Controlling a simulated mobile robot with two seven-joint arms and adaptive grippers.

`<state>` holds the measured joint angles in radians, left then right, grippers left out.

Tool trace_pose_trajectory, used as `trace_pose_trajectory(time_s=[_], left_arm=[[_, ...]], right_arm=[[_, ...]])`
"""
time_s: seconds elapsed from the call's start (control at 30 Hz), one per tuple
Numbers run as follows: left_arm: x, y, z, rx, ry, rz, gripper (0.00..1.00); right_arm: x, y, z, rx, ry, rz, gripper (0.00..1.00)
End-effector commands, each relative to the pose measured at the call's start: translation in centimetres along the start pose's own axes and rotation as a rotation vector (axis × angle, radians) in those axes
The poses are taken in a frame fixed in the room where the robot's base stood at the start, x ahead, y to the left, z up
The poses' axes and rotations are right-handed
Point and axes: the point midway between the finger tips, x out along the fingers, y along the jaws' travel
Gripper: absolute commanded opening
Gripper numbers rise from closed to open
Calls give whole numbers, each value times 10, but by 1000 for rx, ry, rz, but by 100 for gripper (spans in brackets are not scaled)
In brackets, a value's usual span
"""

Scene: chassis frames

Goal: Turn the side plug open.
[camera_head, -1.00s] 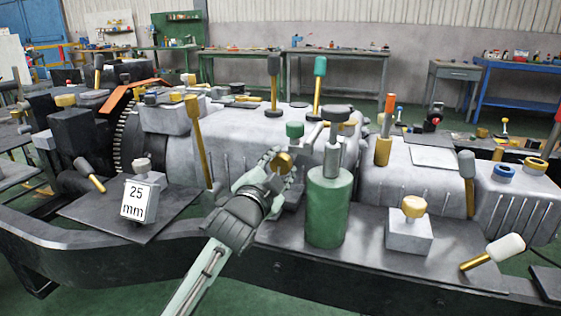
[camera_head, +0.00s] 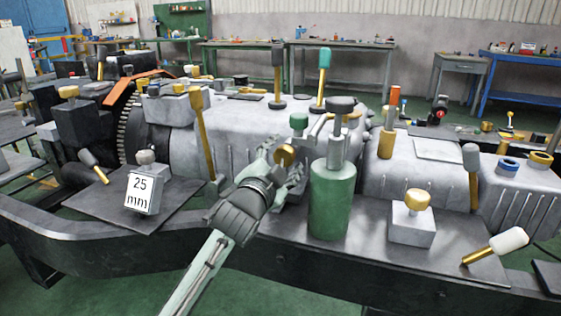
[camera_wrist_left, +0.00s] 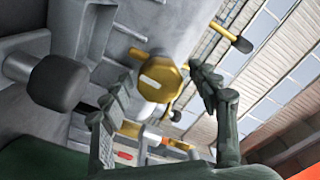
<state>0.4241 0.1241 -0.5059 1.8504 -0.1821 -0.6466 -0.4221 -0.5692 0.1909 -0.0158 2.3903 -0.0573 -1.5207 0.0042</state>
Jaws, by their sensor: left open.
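The side plug (camera_head: 285,154) is a gold knob on the side of the grey housing. In the left wrist view it is a gold hexagonal head (camera_wrist_left: 152,88) with a white bar mark across its face. My left gripper (camera_head: 279,170) is in front of the housing, at the plug. Its jaws are open, and in the left wrist view (camera_wrist_left: 160,78) one finger is on each side of the head, with gaps visible. Contact cannot be made out. My right gripper does not show.
A green cylinder (camera_head: 331,205) with a grey top stands just right of my left gripper. A block marked 25 mm (camera_head: 142,194) sits on a dark plate at the left. A gold-handled tool (camera_head: 203,135) stands left of the plug. A gold-knobbed block (camera_head: 410,228) is at the right.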

Motion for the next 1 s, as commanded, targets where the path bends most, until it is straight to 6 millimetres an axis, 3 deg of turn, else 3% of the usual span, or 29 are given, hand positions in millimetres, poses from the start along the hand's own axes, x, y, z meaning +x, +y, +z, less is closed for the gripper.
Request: trace_pose_trajectory(time_s=[0.17, 0.4, 0.6, 1.0], left_arm=[[-22, 1, 1, 0, -1, 1, 61], [-74, 2, 1, 0, -1, 3, 61], [-106, 1, 0, 0, 0, 1, 61], [-119, 0, 0, 0, -1, 1, 61]], right_arm=[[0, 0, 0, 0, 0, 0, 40], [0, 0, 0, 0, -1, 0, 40], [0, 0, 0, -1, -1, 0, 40], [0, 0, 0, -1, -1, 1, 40]])
